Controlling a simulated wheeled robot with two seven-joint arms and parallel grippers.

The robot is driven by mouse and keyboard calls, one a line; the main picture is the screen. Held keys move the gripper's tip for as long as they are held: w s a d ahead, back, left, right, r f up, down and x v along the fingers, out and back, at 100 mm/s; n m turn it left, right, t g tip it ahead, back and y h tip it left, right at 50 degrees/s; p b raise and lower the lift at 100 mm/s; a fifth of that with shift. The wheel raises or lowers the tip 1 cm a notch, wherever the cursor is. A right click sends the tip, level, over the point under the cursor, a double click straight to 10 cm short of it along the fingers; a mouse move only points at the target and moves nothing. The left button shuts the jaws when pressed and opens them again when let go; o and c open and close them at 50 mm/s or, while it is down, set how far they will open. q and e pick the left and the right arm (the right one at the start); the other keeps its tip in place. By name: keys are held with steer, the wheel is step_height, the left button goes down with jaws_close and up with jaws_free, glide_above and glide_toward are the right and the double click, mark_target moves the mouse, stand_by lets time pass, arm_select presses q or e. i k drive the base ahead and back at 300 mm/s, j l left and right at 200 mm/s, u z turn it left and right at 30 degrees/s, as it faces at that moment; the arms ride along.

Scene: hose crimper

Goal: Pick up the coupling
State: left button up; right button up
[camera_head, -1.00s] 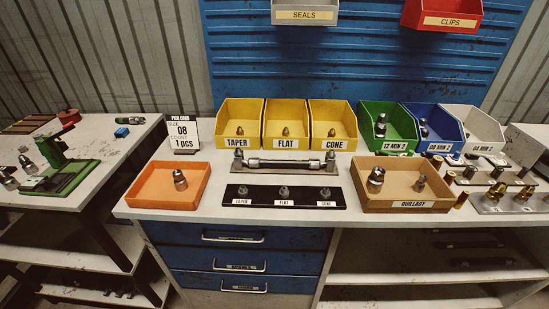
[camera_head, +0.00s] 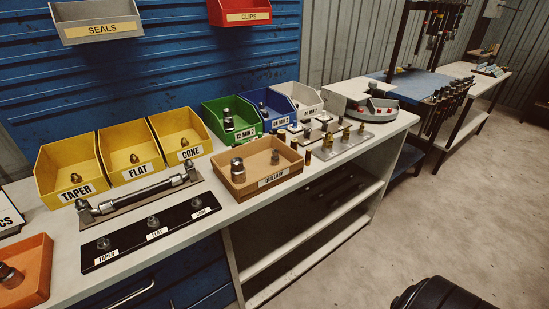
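I cannot tell which metal fitting is the coupling. One dark metal fitting (camera_head: 9,275) stands in the orange tray (camera_head: 38,291) at the lower left, cut by the picture edge. Metal fittings also stand in the green bin (camera_head: 246,140), the blue bin (camera_head: 277,125) and the white bin (camera_head: 309,112). Neither of my grippers is in view.
Yellow bins marked TAPER (camera_head: 75,192), FLAT (camera_head: 137,171) and CONE (camera_head: 189,154) stand at left. A hose assembly (camera_head: 140,196) lies before them, with a black labelled strip (camera_head: 150,235) in front. A red-and-grey device (camera_head: 378,110) stands at right.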

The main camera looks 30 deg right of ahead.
mark_target(274, 157)
steer(key=z, duration=1.4)
